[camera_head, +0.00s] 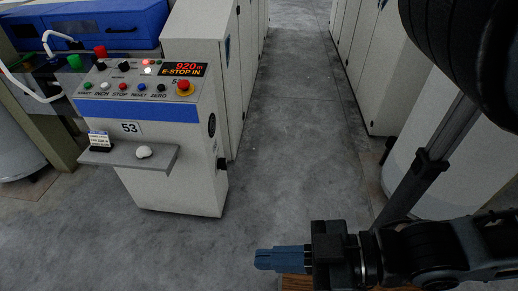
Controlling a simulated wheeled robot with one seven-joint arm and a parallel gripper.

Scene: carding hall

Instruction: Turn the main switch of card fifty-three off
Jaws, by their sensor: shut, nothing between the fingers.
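The control cabinet of card fifty-three (165,185), marked 53, stands at the left. On its narrow right side are a dark round fitting (211,124) and, lower, a black part (221,164) that sticks out. Either may be the main switch; I see them at a slant and cannot read a position. The display (184,69) on the sloped panel reads "920 m" and "E-STOP IN". My gripper (257,260) is shut and empty, its blue fingers pointing left, low at the bottom centre, apart from the cabinet and to its right.
A shelf (125,155) with a white lump (144,152) and a small card (99,140) juts from the front. Grey floor (290,110) lies clear between the cabinet rows.

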